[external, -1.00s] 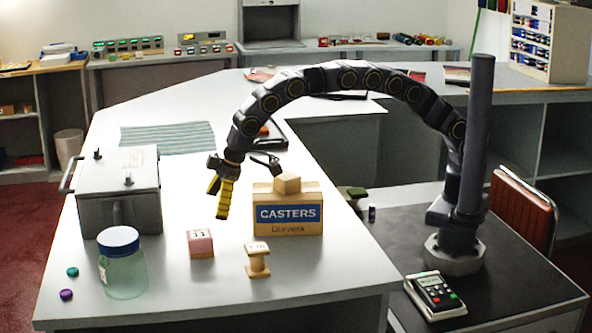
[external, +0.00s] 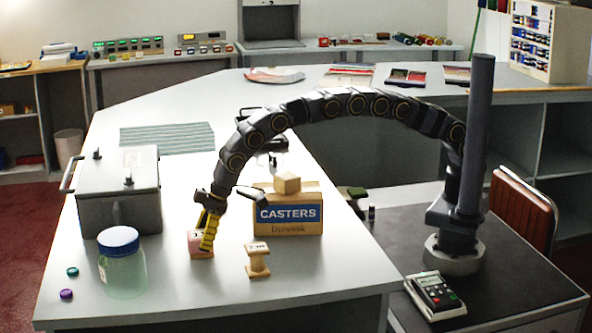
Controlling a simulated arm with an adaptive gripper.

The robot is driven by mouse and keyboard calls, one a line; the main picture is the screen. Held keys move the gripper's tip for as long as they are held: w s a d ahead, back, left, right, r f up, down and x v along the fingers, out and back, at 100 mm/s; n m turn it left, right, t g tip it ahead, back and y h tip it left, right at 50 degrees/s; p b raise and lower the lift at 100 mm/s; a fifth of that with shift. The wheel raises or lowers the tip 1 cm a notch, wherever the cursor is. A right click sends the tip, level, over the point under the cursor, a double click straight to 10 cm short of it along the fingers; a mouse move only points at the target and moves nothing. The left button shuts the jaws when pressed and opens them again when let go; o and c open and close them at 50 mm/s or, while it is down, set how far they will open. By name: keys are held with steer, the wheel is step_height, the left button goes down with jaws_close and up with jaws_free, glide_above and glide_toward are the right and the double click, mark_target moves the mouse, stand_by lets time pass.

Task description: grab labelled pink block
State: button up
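The pink block (external: 195,246) stands on the white counter, with a pale label on its top and a lighter base. My gripper (external: 206,246), with yellow fingers, is low at the block and covers its right part and much of its top. One yellow finger shows in front of the block's right side. The other finger is mostly hidden, so I cannot tell whether the fingers touch the block or how far apart they are.
A blue-lidded jar (external: 122,268) and a grey lidded box (external: 118,195) stand left. The counter in front is clear.

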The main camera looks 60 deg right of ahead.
steer(key=shift+c, duration=1.3)
